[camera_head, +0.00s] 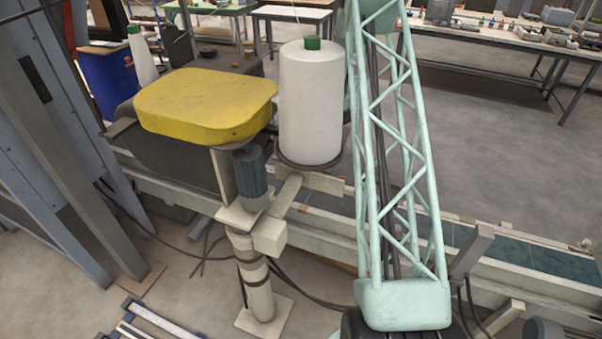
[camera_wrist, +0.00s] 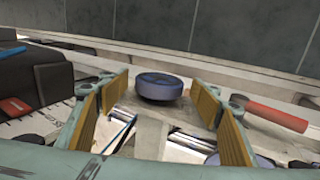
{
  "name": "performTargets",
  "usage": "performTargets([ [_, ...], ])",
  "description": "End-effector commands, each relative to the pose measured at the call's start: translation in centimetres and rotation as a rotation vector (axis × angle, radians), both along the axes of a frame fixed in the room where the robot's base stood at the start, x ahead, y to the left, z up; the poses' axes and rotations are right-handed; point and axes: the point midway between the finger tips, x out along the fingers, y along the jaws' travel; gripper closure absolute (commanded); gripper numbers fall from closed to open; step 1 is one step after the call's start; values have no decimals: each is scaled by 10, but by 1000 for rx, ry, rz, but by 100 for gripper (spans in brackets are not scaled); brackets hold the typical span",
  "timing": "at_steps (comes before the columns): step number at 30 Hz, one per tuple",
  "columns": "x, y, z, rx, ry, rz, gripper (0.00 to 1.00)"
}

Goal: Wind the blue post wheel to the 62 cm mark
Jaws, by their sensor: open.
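In the wrist view, a dark blue round wheel (camera_wrist: 160,86) lies ahead between the fingers of my gripper (camera_wrist: 161,98). The gripper is open, with yellow-brown pads on both sides of the wheel and a visible gap to each. Nothing is held. A pale upright piece (camera_wrist: 151,137) shows below the wheel; I cannot tell how they join. I cannot make out a scale or the 62 cm mark. In the head view I cannot find the wheel or the gripper; my mint lattice arm covers part of the middle.
The wrist view shows a red handle (camera_wrist: 277,115) to the right and a black box (camera_wrist: 33,85) at left. In the head view, a conveyor (camera_head: 545,266) runs behind the arm. A yellow-topped machine (camera_head: 205,100) and a white cylinder (camera_head: 310,110) stand left of the arm.

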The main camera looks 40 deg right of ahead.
Motion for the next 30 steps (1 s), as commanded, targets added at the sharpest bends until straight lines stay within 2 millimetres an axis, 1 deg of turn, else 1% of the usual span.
performTargets([
  [3, 4, 2, -10, 0, 0, 0, 42],
  [7, 7, 4, -17, 1, 0, 0, 42],
  [12, 8, 4, -21, 0, 0, 0, 42],
  [20, 9, 4, -21, 0, -1, 0, 42],
  [23, 9, 4, -21, 0, 0, 0, 49],
  [28, 8, 4, -21, 0, 0, 0, 64],
  [29, 8, 4, -21, 0, 0, 0, 66],
  [30, 8, 4, -21, 0, 0, 0, 66],
])
